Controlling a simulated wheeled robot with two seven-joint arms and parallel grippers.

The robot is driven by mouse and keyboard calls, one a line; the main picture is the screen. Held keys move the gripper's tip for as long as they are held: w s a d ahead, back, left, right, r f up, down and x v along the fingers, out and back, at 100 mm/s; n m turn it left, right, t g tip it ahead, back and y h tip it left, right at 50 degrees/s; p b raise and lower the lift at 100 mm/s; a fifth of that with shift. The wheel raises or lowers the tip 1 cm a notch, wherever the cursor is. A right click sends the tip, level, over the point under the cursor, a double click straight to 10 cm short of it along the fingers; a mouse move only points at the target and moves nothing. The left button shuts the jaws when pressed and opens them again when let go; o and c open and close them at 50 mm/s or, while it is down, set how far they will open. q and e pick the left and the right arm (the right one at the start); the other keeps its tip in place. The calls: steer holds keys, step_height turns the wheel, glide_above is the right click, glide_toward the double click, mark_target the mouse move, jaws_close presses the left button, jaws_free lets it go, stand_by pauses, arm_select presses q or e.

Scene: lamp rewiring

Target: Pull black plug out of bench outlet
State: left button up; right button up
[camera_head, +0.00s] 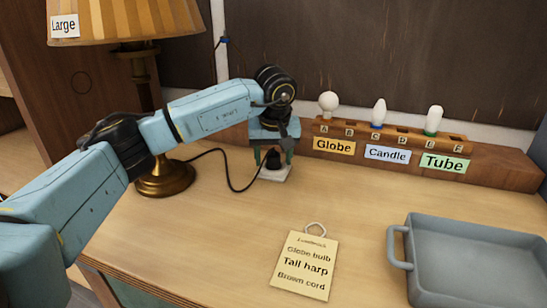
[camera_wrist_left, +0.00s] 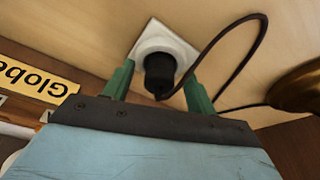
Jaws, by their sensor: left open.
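The black plug (camera_head: 273,158) sits in the white bench outlet (camera_head: 275,175) near the middle of the bench. Its black cord (camera_head: 231,172) runs left towards the lamp. My left gripper (camera_head: 273,156) is above the outlet with its green fingers pointing down, one on each side of the plug. In the left wrist view the plug (camera_wrist_left: 160,73) is between the two open fingers (camera_wrist_left: 158,88), with gaps visible on both sides. The outlet plate (camera_wrist_left: 163,42) shows behind it. My right gripper is not in view.
A brass lamp base (camera_head: 165,178) with a shade labelled Large (camera_head: 125,20) stands at left. A wooden bulb rack (camera_head: 400,145) with Globe, Candle and Tube labels is at the back. A tag (camera_head: 304,265) and a grey tray (camera_head: 480,260) lie in front.

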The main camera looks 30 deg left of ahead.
mark_target(273, 152)
arm_select(q)
steer(key=shift+c, duration=0.5)
steer(key=c, duration=1)
steer(key=shift+o, duration=0.2)
steer(key=shift+r, duration=0.1)
steer(key=shift+r+p, duration=2.3)
steer(key=shift+p, duration=0.05)
steer(key=shift+f, duration=0.1)
